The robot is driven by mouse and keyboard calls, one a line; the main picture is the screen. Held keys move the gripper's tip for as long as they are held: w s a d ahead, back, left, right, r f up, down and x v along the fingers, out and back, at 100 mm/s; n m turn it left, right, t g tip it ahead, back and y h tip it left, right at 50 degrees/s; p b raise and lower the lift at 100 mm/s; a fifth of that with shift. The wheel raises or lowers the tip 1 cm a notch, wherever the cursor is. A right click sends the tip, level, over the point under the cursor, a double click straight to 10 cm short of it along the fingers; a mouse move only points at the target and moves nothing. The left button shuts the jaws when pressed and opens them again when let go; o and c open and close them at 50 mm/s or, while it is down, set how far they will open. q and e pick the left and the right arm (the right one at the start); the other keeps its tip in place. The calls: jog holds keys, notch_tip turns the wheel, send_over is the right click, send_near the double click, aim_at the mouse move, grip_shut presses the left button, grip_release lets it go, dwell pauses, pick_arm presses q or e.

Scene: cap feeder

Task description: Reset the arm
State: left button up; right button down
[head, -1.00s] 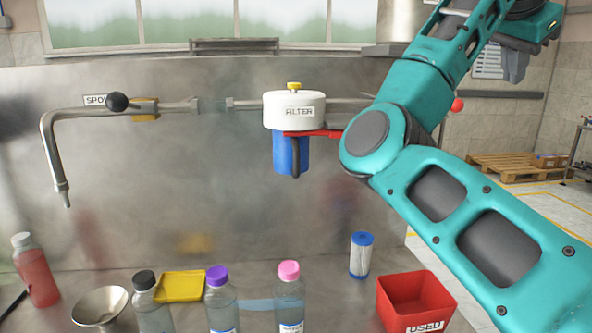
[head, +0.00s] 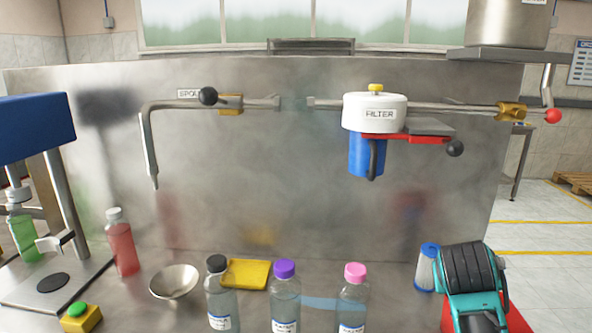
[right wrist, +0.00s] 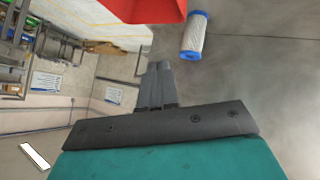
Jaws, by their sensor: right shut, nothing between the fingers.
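My right gripper (right wrist: 157,82) shows in the right wrist view, its two dark fingers together with nothing between them. In the head view my teal and black right arm stands at the lower right, in front of the red bin (head: 517,320) and beside the white and blue filter cartridge (head: 427,268); I cannot make out its fingertips there. In the right wrist view the cartridge (right wrist: 196,36) and part of the red bin (right wrist: 150,8) lie beyond the fingers, apart from them. My left gripper is not in view.
Capped bottles with black (head: 218,295), purple (head: 285,300) and pink (head: 353,300) caps stand at the front. A yellow tray (head: 246,273), a funnel (head: 174,281) and a red bottle (head: 122,245) are near. The white filter housing (head: 375,112) hangs on the back pipe.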

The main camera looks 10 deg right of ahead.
jog(key=s+a+f+n+g+y, duration=0.1)
jog(key=s+a+f+n+y, duration=0.3)
jog(key=s+a+f, duration=0.55)
jog(key=s+a+f+n+g+y, duration=0.2)
jog(key=s+a+f+n+y, duration=0.15)
jog(key=s+a+f, duration=0.55)
jog(key=w+a+f+t+y, duration=0.2)
jog(key=w+a+f+t, duration=0.1)
jog(key=w+f+t, duration=0.2)
jog(key=shift+w+a+f+t, duration=0.15)
jog(key=shift+a+f+t, duration=0.15)
jog(key=shift+f+t, duration=0.85)
jog(key=shift+r, duration=0.25)
